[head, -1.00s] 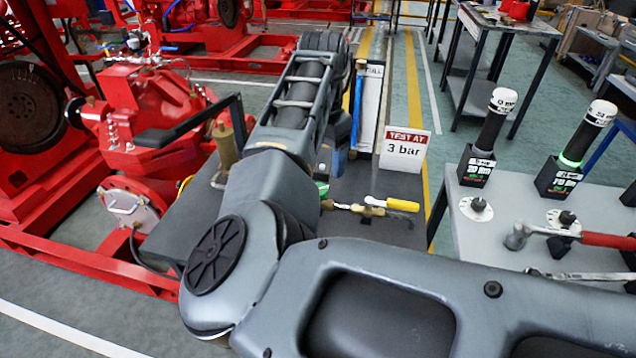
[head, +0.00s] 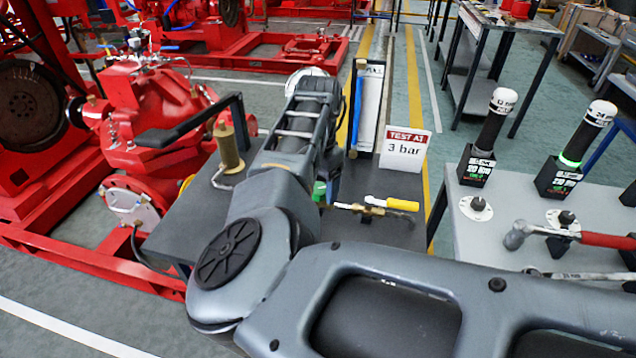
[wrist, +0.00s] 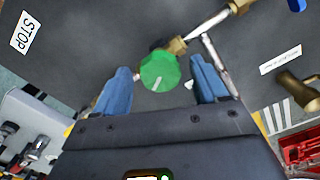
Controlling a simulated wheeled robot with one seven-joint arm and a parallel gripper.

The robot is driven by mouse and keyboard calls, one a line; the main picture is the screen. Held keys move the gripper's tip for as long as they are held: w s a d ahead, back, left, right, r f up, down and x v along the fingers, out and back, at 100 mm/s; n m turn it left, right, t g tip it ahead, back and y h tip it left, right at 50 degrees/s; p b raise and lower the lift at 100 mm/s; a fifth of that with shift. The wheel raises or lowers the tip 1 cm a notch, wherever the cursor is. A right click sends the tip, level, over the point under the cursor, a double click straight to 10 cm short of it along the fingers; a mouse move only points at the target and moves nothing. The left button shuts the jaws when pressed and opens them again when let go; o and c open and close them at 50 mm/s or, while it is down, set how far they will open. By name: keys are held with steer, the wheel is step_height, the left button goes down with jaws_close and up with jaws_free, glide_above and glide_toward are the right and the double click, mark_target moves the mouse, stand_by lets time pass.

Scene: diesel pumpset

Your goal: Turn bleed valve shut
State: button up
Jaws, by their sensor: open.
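A round green knob (wrist: 160,71) with a white mark on its face sits on a brass fitting (wrist: 178,45) in the wrist view; it appears to be the bleed valve. My gripper (wrist: 160,65) is open, with one blue finger on each side of the knob and a visible gap at both sides. In the head view part of the green knob (head: 319,191) shows beside my arm, at the left end of a brass pipe run. A yellow-handled valve (head: 392,203) sits on the same run to its right.
A dark bench (head: 350,228) carries the piping, a brass cylinder with a lever (head: 228,150) and a "TEST AT 3 bar" sign (head: 404,150). A "STOP" label (wrist: 25,33) shows in the wrist view.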

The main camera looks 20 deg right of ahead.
steer(key=shift+c, duration=0.3)
steer(key=c, duration=1)
steer(key=shift+m, duration=0.4)
steer(key=m, duration=0.4)
steer(key=shift+m, duration=0.3)
steer(key=m, duration=1.2)
steer(key=shift+m+b, duration=0.3)
steer(key=shift+b, duration=0.1)
steer(key=m+b, duration=0.1)
steer(key=m, duration=0.4)
steer(key=shift+d+m, duration=0.1)
steer(key=shift+m, duration=0.2)
